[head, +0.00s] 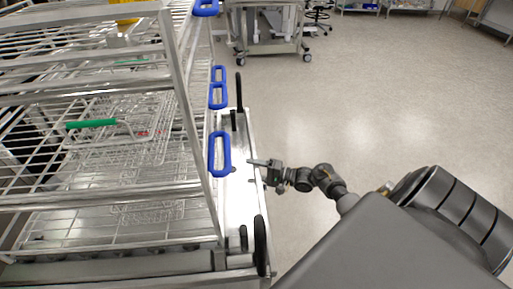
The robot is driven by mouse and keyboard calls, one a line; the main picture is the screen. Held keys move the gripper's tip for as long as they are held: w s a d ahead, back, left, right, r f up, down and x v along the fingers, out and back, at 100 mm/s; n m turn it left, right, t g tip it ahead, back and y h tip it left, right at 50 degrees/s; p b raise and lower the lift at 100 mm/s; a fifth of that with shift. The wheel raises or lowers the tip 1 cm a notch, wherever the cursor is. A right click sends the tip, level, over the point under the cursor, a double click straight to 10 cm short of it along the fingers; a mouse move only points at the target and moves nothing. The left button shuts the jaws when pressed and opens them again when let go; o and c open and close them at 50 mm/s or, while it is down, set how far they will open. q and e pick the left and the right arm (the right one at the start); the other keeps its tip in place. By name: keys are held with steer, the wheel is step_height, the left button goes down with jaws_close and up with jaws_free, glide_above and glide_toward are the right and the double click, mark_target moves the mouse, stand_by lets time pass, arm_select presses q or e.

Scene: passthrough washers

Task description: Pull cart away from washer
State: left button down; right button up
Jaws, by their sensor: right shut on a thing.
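The cart (236,198) is a shiny metal trolley in the left half of the head view. It has black upright handles at its near and far right corners. A metal wire rack (188,110) with blue loop handles stands on it. My right gripper (256,162) reaches in from the right and is shut on the cart's right edge, about midway between the black handles. The exact contact is small in the picture. My left gripper is out of view. I cannot clearly make out the washer.
A wire basket (140,145) with a green handle (92,124) sits inside the rack. Another wheeled metal cart (265,45) stands at the back, with a stool (318,15) beside it. The floor (400,100) to the right is open.

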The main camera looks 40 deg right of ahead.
steer(key=shift+d, duration=0.35)
steer(key=o, duration=1.4)
steer(key=shift+s, duration=0.1)
steer(key=v, duration=1)
steer(key=shift+s+d+b, duration=0.25)
steer(key=shift+s+b, duration=0.05)
steer(key=shift+b, duration=0.1)
